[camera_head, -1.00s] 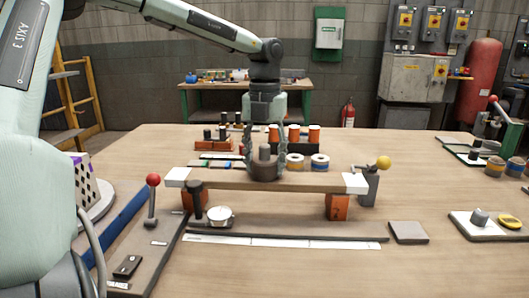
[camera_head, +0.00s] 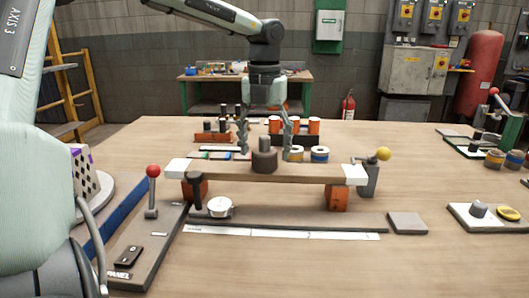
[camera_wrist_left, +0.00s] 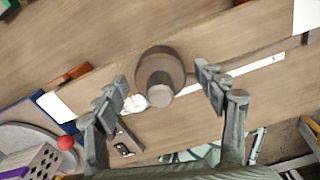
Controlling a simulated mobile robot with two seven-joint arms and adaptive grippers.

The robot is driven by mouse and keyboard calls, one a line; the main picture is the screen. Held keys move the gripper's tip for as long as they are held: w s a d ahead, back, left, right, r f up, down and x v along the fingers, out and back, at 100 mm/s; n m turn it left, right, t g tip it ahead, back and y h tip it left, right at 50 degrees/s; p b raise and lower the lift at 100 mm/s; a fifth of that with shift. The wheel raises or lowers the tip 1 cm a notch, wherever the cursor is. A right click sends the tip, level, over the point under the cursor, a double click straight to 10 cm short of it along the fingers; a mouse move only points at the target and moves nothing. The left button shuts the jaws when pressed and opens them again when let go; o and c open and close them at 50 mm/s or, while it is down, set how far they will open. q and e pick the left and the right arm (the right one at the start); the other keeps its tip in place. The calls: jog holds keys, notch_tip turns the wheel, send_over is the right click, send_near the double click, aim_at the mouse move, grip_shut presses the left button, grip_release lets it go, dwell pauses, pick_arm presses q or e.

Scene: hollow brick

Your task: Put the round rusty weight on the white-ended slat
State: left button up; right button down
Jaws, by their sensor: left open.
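The round rusty weight (camera_head: 264,161), a dark brown disc with a grey knob, stands upright on the white-ended slat (camera_head: 310,172), near its middle. The slat is a wooden plank with white ends, lying across two orange hollow bricks (camera_head: 337,198). My left gripper (camera_head: 266,140) is open just above the weight, with its fingers apart on either side of the knob. In the left wrist view the weight (camera_wrist_left: 160,72) sits between and beyond the open fingers (camera_wrist_left: 168,85), clear of both. My right gripper is not in view.
A red-knobbed lever (camera_head: 153,172) stands left of the slat, and a yellow-knobbed post (camera_head: 383,154) at its right end. A white round dial (camera_head: 219,207) sits in front. Several orange-and-white spools and blocks stand behind. The table front right is mostly clear.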

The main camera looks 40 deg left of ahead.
aim_at(265, 136)
pick_arm(q)
notch_tip(265, 136, up, 10)
jog(key=shift+f, duration=0.1)
jog(key=shift+r, duration=0.45)
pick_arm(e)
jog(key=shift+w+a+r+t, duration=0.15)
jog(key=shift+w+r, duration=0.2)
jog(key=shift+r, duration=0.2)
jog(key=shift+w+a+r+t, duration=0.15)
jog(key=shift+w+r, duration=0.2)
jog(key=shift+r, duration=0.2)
